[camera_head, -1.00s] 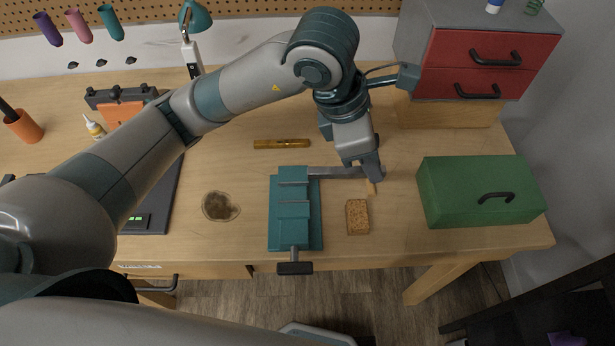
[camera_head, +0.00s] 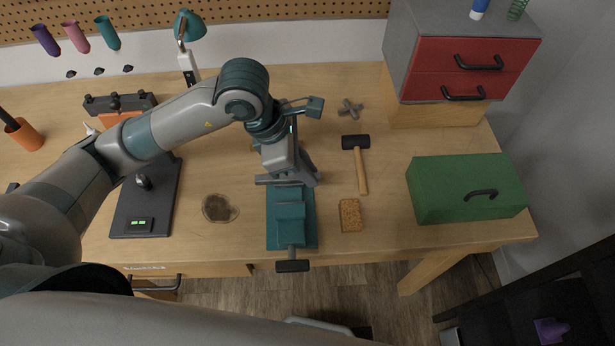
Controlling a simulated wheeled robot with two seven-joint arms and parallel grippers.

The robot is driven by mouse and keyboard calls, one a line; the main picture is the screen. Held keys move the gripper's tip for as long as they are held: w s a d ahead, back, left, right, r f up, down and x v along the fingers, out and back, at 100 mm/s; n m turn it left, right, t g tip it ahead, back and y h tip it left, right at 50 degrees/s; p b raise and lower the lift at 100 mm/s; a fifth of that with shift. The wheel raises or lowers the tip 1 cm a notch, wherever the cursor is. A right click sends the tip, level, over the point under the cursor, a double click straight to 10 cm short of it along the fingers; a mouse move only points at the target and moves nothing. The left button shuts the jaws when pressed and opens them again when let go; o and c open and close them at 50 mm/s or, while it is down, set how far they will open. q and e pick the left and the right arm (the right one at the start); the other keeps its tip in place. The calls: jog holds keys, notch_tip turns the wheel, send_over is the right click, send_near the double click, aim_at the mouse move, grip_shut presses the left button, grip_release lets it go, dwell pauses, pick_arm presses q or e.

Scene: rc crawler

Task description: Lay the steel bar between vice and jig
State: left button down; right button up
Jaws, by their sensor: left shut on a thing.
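My left gripper (camera_head: 306,178) is shut on the steel bar (camera_head: 264,180), just behind the teal vice (camera_head: 291,228). The grey bar lies crosswise in the picture, and its left end sticks out past the vice's back left corner. Its middle is partly hidden by my gripper. I cannot tell whether the bar touches the vice or the table. A dark plate with an upright post and green lights (camera_head: 150,205), perhaps the jig, lies to the left, with a gap between it and the bar. My right gripper is not in view.
A hammer (camera_head: 361,172), a sponge-like block (camera_head: 350,215) and a green toolbox (camera_head: 462,190) are to the right. A grey cross-shaped part (camera_head: 350,108) lies behind. A brown stain (camera_head: 217,208) marks the table between plate and vice. Red drawers (camera_head: 465,72) stand at the back right.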

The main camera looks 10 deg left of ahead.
pick_arm(q)
notch_tip(320, 180, down, 2)
jog(key=shift+f+p, duration=0.25)
jog(key=shift+p, duration=0.45)
jog(key=shift+f, duration=0.5)
jog(key=c, duration=1.8)
grip_release()
jog(key=shift+o, duration=0.2)
